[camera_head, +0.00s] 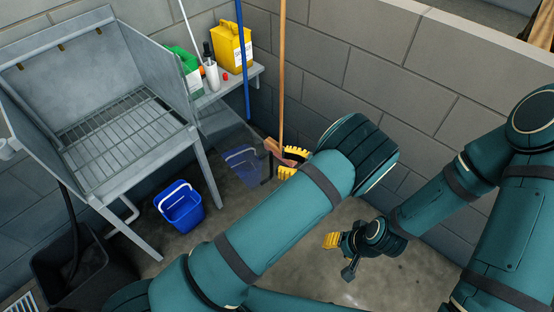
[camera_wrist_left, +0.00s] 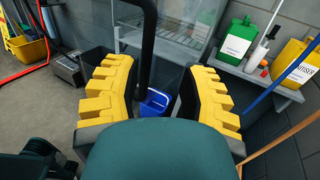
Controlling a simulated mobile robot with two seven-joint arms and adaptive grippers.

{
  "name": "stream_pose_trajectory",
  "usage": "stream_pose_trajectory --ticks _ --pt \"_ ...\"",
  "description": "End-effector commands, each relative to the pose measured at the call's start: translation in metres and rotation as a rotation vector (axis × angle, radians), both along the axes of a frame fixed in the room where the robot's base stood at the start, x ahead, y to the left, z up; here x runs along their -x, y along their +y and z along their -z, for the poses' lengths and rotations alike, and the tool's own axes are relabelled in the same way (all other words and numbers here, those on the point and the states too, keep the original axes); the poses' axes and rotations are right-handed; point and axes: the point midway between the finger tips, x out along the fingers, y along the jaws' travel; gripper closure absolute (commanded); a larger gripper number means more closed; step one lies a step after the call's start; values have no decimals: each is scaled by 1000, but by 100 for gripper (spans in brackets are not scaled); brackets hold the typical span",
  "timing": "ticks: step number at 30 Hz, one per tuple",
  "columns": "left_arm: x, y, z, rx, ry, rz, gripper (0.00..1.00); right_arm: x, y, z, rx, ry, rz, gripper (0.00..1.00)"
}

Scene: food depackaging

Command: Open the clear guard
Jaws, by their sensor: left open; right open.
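A see-through panel, which looks like the clear guard (camera_head: 224,122), stands by the right side of the metal wash stand (camera_head: 118,137) in the head view. Its edges are faint, and I cannot tell how it is hinged. In the left wrist view a clear pane (camera_wrist_left: 206,38) shows at the stand's right side. My left gripper (camera_head: 288,163) is open, with yellow-padded fingers, right of the panel and apart from it. My right gripper (camera_head: 341,256) is open and empty, low over the floor.
A blue bucket (camera_head: 180,206) stands on the floor below the stand. A shelf (camera_head: 232,86) holds a green jug (camera_head: 187,66), a yellow jug (camera_head: 232,46) and bottles. A blue pole (camera_head: 243,70) and a wooden pole (camera_head: 281,75) lean nearby. A block wall closes the right.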

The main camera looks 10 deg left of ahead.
Motion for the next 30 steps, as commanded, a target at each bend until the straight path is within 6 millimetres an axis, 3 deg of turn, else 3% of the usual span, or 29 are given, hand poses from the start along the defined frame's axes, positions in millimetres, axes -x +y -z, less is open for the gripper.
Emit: stream_pose_trajectory --ticks 6,13,18,30 --pt "3 -47 1 2 0 4 59 0 0 0 0 0 0 53" --pt "5 -83 1 1 1 3 59 0 0 0 0 0 0 53" --pt "6 -94 0 2 1 1 59 0 0 0 0 0 0 53" --pt "6 -95 0 2 2 1 59 0 0 0 0 0 0 53"
